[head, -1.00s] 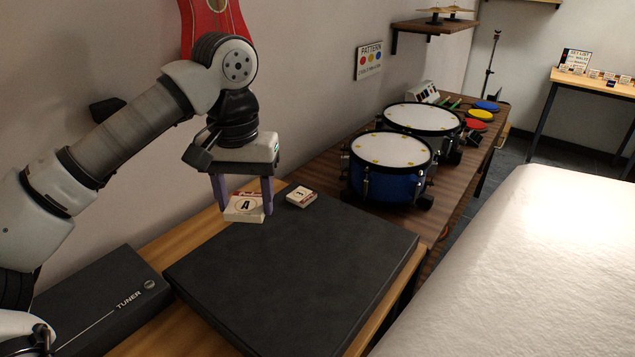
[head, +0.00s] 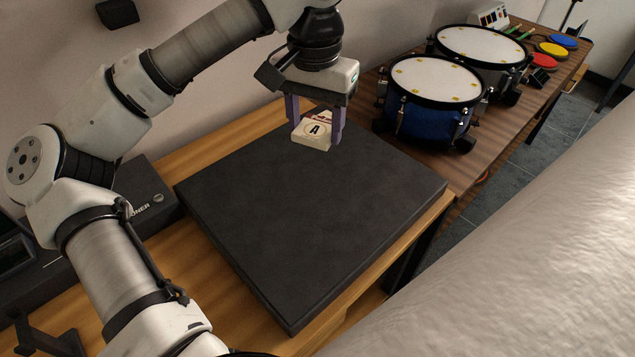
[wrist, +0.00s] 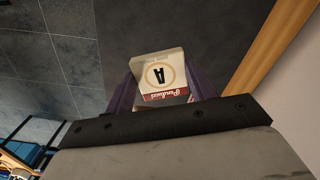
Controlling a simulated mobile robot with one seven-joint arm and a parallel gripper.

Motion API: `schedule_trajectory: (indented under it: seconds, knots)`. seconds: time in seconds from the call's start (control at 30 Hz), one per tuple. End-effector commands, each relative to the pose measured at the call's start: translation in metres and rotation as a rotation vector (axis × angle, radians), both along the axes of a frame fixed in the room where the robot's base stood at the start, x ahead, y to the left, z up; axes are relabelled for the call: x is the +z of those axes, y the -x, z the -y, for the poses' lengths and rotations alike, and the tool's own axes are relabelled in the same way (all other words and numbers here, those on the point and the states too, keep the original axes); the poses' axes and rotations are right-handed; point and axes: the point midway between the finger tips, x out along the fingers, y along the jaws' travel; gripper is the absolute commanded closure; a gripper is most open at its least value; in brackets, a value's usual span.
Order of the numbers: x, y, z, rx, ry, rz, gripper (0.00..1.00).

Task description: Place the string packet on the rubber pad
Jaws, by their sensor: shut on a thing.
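The string packet (head: 312,131) is a small cream box with a red band and a circled letter A. My gripper (head: 314,126) is shut on it, one purple finger on each side. In the wrist view the packet (wrist: 162,76) sits between the fingers, its lettering upside down. The black rubber pad (head: 300,215) is a large flat square slab on the wooden table. In the head view the packet appears over the pad's far part. How much height separates them is hard to tell.
A black tuner box (head: 148,195) lies left of the pad. The pad's middle and near part are bare. A pale, rumpled surface (head: 530,250) fills the right side.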

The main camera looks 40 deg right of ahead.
Motion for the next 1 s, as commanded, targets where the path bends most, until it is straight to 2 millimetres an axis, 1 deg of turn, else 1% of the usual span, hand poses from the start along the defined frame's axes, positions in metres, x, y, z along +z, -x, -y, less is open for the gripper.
schedule_trajectory:
  seconds: [0.03,0.2,0.3,0.4,0.63,0.83,0.9,1.0]
  knots:
    - [-0.014,0.0,-0.001,-0.001,-0.001,-0.004,0.66]
    - [-0.06,0.001,-0.001,-0.001,-0.001,-0.004,0.66]
    - [-0.085,0.001,0.0,-0.002,-0.001,-0.005,0.66]
    - [-0.103,0.001,0.0,-0.001,0.001,-0.003,0.66]
    - [-0.125,0.0,0.0,0.0,0.0,-0.001,0.66]
    - [-0.154,0.0,0.0,0.001,0.002,-0.003,0.66]
    - [-0.16,0.0,0.0,0.0,0.001,-0.001,0.66]
    - [-0.162,0.0,0.0,0.0,0.001,0.001,0.66]
